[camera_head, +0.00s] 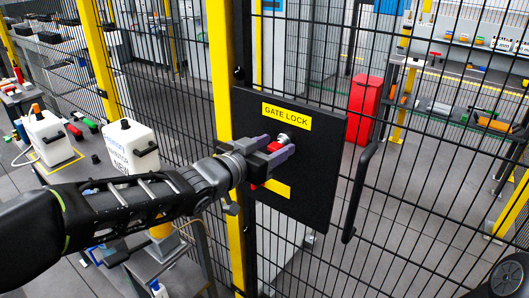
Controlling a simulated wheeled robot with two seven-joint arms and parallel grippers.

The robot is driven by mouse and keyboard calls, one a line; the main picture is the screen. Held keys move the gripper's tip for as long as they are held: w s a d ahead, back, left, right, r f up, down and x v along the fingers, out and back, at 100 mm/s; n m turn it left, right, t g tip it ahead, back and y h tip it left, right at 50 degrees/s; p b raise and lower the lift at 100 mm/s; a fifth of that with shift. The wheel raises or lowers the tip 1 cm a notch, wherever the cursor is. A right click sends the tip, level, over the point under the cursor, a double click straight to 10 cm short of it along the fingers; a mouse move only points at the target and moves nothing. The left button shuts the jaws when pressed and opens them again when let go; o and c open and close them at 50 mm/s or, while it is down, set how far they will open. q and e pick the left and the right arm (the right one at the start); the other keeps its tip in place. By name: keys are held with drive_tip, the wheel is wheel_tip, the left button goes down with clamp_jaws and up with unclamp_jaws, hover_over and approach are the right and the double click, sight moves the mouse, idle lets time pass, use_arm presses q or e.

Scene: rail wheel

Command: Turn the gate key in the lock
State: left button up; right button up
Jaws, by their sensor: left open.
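The black lock plate (325,130) hangs on the mesh gate and bears a yellow GATE LOCK label (287,116). A silver lock cylinder (283,138) sits below the label. The red gate key (273,147) shows at the lock, between the fingers of my left gripper (279,152). The left gripper is open, with its grey fingers on either side of the red key; I cannot tell whether they touch it. Part of the key and lock is hidden by the gripper. My right gripper is not in view.
A black gate handle (358,192) stands out right of the plate. A yellow post (222,80) stands close behind my left wrist. White boxes (130,147) stand at the left. Behind the mesh are a red cabinet (364,107) and shelves.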

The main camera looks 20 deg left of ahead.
use_arm(q)
drive_tip(key=shift+w, duration=0.1)
drive_tip(key=shift+c, duration=0.3)
clamp_jaws()
idle(0.4)
